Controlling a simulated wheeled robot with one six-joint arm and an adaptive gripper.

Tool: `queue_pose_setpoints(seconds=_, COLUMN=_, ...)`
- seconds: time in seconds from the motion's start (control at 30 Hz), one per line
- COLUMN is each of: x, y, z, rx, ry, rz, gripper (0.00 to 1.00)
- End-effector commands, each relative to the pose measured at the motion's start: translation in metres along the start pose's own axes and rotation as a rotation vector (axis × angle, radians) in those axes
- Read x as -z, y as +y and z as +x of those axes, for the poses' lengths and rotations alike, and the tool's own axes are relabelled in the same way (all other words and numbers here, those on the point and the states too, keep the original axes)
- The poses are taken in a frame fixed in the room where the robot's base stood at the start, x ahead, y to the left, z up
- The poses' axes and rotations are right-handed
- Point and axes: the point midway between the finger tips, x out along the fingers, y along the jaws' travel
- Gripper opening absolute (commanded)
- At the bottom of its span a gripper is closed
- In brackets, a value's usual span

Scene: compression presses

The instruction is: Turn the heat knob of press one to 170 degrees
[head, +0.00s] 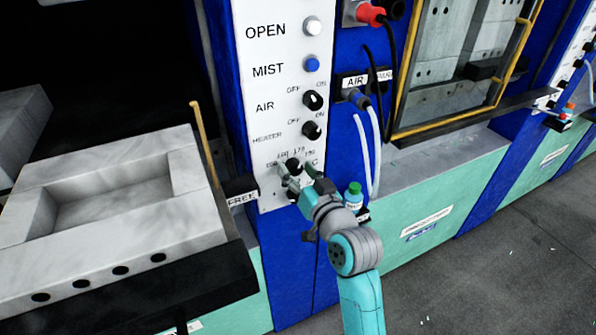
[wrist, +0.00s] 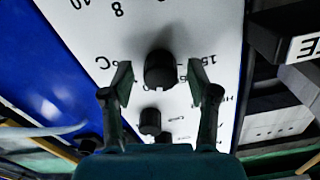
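The heat knob (head: 293,167) is a black dial low on the white control panel (head: 272,105), with temperature numbers around it, partly covered by my gripper in the head view. In the wrist view the knob (wrist: 160,69) stands between my two fingertips, seen upside down. My gripper (wrist: 160,82) is open, with one finger on each side of the knob and visible gaps to both. In the head view my gripper (head: 299,183) is at the lower part of the panel. I cannot read the knob's pointer.
The black heater knob (head: 312,131) and air knob (head: 313,100) are above; the heater knob (wrist: 150,121) also shows close to my fingers. A blue mist button (head: 312,64) and white open button (head: 313,26) are higher. A green bottle (head: 353,194) and hoses (head: 375,150) are right.

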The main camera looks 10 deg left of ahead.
Motion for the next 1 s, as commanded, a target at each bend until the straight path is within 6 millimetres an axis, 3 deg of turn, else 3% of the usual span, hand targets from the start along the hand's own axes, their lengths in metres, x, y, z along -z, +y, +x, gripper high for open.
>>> queue_pose_setpoints(seconds=0.27, x=0.0, y=0.0, z=-0.012, rx=0.0, ry=0.001, rz=0.0, gripper=0.59)
queue_pose_setpoints(seconds=0.7, x=-0.001, y=0.001, z=-0.093, rx=-0.002, ry=0.0, rz=0.0, gripper=0.59)
queue_pose_setpoints(seconds=1.0, x=0.0, y=0.001, z=-0.119, rx=-0.001, ry=0.0, rz=0.0, gripper=0.59)
